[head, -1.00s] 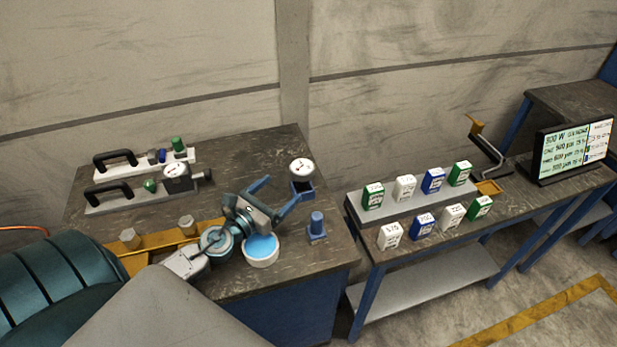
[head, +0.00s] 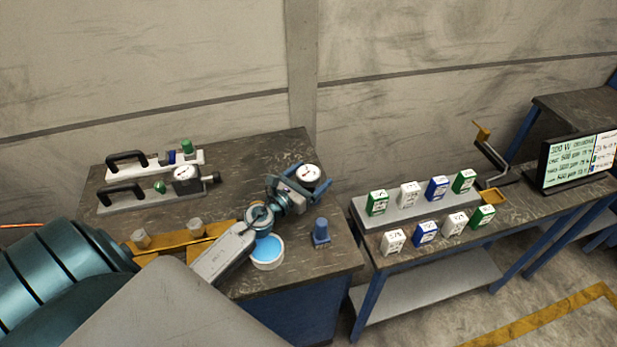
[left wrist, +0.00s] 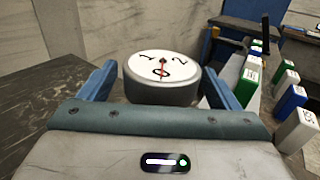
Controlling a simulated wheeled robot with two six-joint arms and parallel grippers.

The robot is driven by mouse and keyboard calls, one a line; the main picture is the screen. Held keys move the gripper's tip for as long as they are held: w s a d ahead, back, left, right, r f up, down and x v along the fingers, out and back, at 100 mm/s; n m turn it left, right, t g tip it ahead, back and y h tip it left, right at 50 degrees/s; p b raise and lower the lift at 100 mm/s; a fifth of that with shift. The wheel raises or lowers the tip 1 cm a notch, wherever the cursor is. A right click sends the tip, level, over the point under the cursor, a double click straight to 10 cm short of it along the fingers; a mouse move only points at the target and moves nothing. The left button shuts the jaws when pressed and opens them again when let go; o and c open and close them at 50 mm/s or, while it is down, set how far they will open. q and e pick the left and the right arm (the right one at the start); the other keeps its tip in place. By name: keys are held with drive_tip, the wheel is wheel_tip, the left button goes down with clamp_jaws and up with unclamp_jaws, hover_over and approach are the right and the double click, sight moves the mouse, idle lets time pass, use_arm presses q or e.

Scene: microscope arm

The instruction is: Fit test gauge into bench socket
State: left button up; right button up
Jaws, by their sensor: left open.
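The test gauge, a round dial (head: 309,173) with a white face and dark rim, stands near the bench's back right corner. It also shows in the left wrist view (left wrist: 162,75), with a red needle and figures. My left gripper (head: 301,185) is open, its blue fingers on either side of the gauge; whether they touch it is unclear. The gripper now hides most of what is under the gauge. A blue post on a square base (head: 320,232) stands right of the gripper; I cannot tell whether it is the bench socket.
Two plates with black handles lie at the back left; the front one carries another dial (head: 186,174). A round pot with blue contents (head: 267,252) is below my wrist. Yellow blocks (head: 170,243) lie left of it. Several boxes (head: 437,188) stand on the right table beside a screen (head: 577,160).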

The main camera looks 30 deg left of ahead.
use_arm(q)
drive_tip(key=shift+w+d, duration=0.1)
drive_tip(key=shift+w, duration=0.45)
drive_tip(key=shift+s, duration=0.1)
drive_tip(key=shift+c, duration=1.4)
drive_tip(key=c, duration=0.8)
drive_tip(key=shift+c, duration=0.2)
